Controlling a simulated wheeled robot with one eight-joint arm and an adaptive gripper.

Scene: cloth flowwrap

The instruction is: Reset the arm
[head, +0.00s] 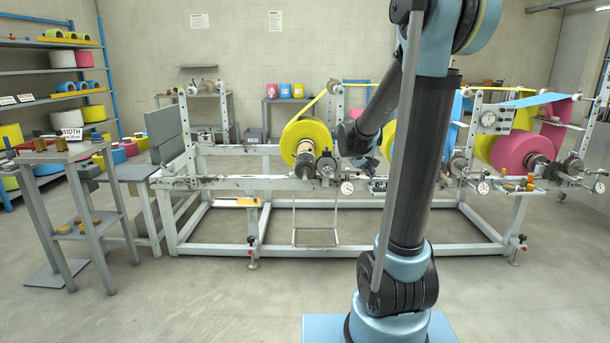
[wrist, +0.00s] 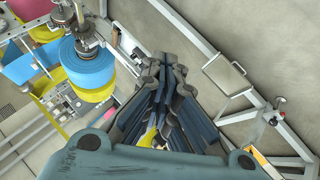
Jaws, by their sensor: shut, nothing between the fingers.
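My arm stands upright in the foreground of the head view, and its forearm reaches down behind it toward the machine. My gripper (wrist: 163,70) fills the middle of the wrist view, its dark ridged fingers close together and shut with nothing held. In the head view the wrist end is near the yellow roll, partly covered by my own arm, and the fingertips cannot be made out clearly there.
A grey machine frame (head: 265,150) spans the view, carrying a yellow roll (head: 306,138) and a pink roll (head: 515,151). A blue roll (wrist: 84,76) shows in the wrist view. A small grey stand (head: 70,155) is at left. The front floor (head: 200,300) is clear.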

